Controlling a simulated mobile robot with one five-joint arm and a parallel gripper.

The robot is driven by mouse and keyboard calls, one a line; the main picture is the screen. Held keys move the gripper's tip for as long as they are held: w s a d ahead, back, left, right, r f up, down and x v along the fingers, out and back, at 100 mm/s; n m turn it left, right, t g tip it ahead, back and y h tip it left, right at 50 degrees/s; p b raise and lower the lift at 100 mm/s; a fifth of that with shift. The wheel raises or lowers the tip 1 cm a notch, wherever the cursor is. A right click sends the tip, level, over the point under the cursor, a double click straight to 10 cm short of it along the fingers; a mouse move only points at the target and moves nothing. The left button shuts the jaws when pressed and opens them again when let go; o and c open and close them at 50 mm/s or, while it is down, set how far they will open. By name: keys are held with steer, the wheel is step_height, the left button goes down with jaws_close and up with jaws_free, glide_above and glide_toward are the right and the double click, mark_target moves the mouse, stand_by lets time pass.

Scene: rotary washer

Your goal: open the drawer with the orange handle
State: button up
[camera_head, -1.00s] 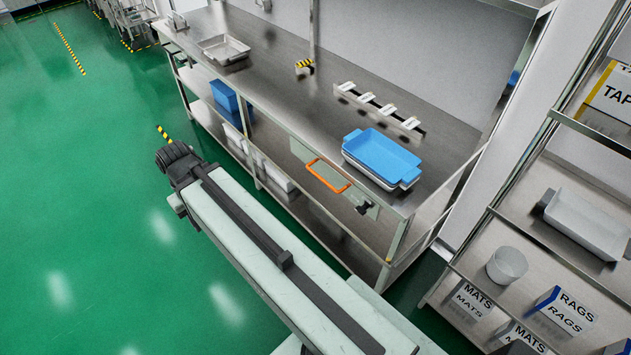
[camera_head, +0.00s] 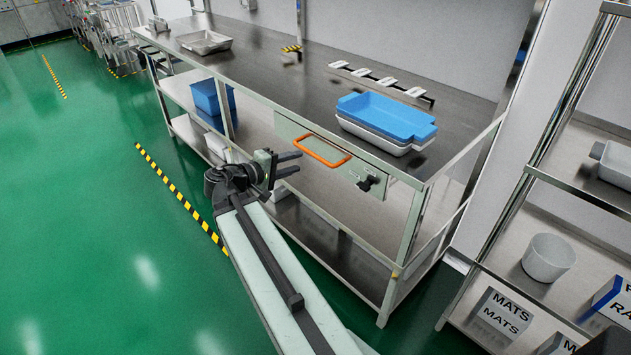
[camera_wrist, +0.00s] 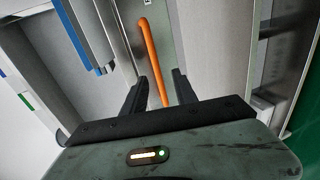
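The drawer (camera_head: 293,131) is a pale green-grey front under the steel table top, and it looks shut. Its orange handle (camera_head: 324,162) is a bar loop on the front, with a black latch or knob (camera_head: 368,183) to its right. My gripper (camera_head: 291,163) is open and empty, a little left of the handle and apart from it, its two dark fingers pointing at the drawer side. In the wrist view the orange handle (camera_wrist: 152,58) runs between the directions of the two open fingers (camera_wrist: 160,90), ahead of them. Contact is not visible.
The steel table (camera_head: 270,66) carries a blue tray (camera_head: 388,117) on a white one above the drawer. A blue bin (camera_head: 212,97) is on the lower shelf. A shelf rack (camera_head: 560,180) stands at the right. Green floor (camera_head: 90,230) is free at the left.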

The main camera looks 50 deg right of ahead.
mark_target(312, 155)
steer(key=x, duration=0.2)
steer(key=b+x, duration=0.1)
steer(key=x, duration=0.5)
steer(key=shift+s+d+r, duration=0.1)
steer(key=shift+d+r, duration=0.15)
steer(key=shift+d, duration=0.05)
jaws_close()
stand_by(1.2)
